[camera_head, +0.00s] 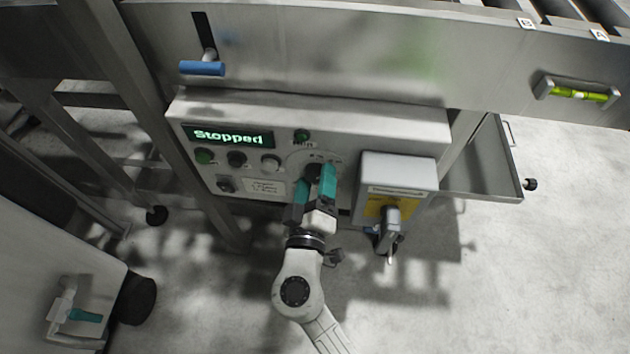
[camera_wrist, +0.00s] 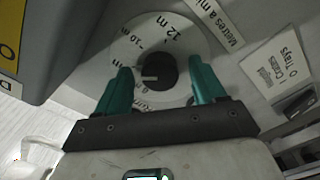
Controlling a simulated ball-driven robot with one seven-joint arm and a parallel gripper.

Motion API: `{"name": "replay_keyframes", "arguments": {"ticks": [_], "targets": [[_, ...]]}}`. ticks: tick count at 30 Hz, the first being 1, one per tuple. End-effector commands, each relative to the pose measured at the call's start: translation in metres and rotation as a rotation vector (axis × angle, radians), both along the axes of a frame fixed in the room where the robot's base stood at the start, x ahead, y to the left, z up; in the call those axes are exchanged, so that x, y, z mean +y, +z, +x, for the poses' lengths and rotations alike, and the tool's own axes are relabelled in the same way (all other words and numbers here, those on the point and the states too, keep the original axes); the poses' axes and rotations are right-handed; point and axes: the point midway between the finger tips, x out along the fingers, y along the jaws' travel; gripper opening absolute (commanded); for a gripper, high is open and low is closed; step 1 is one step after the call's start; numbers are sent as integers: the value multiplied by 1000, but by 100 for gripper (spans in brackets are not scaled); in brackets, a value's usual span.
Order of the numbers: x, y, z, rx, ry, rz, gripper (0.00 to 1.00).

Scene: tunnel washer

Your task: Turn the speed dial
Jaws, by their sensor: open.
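The speed dial (camera_wrist: 160,72) is a round black knob with a pale pointer mark, on a light round scale plate with printed numbers. In the head view the dial (camera_head: 313,171) sits on the right part of the grey control panel (camera_head: 375,123), partly covered by my gripper. My gripper (camera_head: 315,180) has teal fingers and is open, reaching up to the dial. In the wrist view the two fingertips of my gripper (camera_wrist: 158,75) stand on either side of the knob, with small gaps visible. Whether they touch it cannot be told.
A display (camera_head: 228,137) reads "Stopped". Several buttons (camera_head: 237,158) lie left of the dial. A grey box (camera_head: 398,170) with a yellow plate and a handle (camera_head: 390,222) juts out close right of my gripper. A blue-handled lever (camera_head: 202,68) is above the panel.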

Motion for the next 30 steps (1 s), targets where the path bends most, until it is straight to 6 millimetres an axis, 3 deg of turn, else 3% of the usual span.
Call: {"name": "replay_keyframes", "arguments": {"ticks": [7,24,30], "targets": [[0,0,1,0,0,0,69],[0,0,0,0,0,0,15],[0,0,0,0,0,-10,13]]}}
